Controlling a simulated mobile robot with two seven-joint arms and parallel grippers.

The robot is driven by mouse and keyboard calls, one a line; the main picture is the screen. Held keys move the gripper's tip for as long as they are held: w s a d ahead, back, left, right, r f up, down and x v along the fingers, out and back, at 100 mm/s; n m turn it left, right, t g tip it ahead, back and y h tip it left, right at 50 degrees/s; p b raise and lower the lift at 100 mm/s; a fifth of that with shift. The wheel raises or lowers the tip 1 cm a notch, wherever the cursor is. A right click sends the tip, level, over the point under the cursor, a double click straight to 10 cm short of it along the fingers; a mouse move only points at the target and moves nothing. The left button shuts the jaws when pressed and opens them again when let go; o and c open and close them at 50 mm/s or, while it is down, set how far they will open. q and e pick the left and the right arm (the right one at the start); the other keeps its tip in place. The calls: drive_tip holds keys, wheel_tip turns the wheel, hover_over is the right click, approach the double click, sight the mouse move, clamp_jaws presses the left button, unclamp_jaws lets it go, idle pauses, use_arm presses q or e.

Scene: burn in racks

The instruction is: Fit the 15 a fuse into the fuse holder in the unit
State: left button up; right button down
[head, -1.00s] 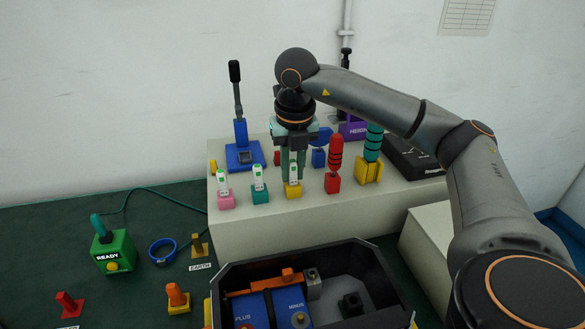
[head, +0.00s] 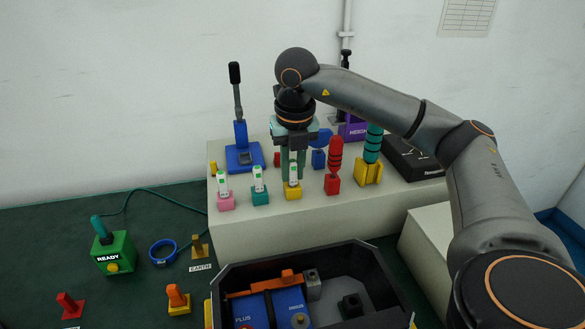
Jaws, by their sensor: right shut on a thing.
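Three fuses with white and green faces stand on small blocks along the front of the raised shelf: one on a pink block (head: 226,203), one on a teal block (head: 260,196) and one on a yellow block (head: 292,191). Their ratings are too small to read. My right gripper (head: 292,168) points down and is shut on the fuse (head: 293,178) at the yellow block. That fuse is upright, at or just above its block; I cannot tell which. The unit (head: 232,273) is a black open box at the bottom. I cannot make out its fuse holder. My left gripper is not in view.
A blue stand (head: 244,157), a red-handled tool (head: 334,165), a teal-handled tool (head: 371,155) and a black case (head: 413,158) crowd the shelf. A green READY box (head: 113,252) and a blue ring (head: 163,252) are on the green table.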

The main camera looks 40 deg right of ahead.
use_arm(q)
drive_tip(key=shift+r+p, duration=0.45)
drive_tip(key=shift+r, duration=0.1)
use_arm(e)
drive_tip(key=shift+r, duration=0.6)
drive_tip(key=shift+r+p, duration=1.35)
drive_tip(key=shift+r, duration=0.15)
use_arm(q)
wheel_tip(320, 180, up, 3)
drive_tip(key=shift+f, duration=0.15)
